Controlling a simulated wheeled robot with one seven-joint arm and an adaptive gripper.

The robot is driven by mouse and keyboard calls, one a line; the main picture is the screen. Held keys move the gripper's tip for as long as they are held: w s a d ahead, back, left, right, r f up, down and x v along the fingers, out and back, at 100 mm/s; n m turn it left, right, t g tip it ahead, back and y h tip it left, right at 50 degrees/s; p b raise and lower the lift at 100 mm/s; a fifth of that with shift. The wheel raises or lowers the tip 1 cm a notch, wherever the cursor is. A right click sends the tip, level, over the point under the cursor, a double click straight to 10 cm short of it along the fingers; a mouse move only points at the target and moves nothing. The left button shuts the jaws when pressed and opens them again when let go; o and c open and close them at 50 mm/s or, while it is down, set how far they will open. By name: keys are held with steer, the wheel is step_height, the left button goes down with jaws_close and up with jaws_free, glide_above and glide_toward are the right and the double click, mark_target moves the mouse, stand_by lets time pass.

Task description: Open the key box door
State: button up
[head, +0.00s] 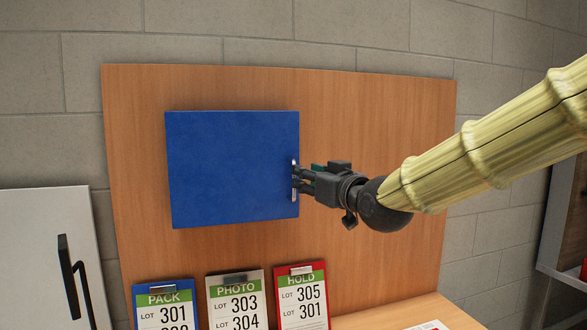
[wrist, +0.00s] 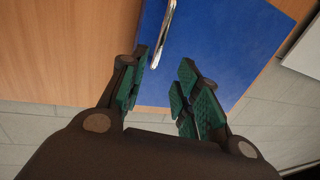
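The key box door (head: 230,168) is a flat blue panel on an upright wooden board. It looks shut. Its slim vertical metal handle (head: 295,165) is near the door's right edge. My gripper (head: 299,181) reaches in from the right, its fingertips at the handle in the head view. In the wrist view, the blue door (wrist: 222,45) and the handle (wrist: 164,32) lie ahead of my gripper (wrist: 165,72). Its green-padded fingers are apart, with the handle's lower end in line with the gap, nearer the left finger. I cannot tell whether a finger touches it.
Below the door stand three clipboards, PACK (head: 165,305), PHOTO (head: 236,298) and HOLD (head: 301,293), near a wooden ledge (head: 420,312). A white cabinet (head: 40,240) with a black handle is at the lower left. The board (head: 380,120) right of the door is bare.

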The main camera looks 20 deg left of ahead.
steer(key=p, duration=0.2)
glide_above(294, 195)
steer(key=d, duration=0.1)
steer(key=shift+w+a+f, duration=0.3)
steer(key=shift+w+a, duration=0.1)
steer(key=shift+a, duration=0.2)
steer(key=shift+s, duration=0.1)
steer(key=shift+s+r, duration=0.1)
jaws_close()
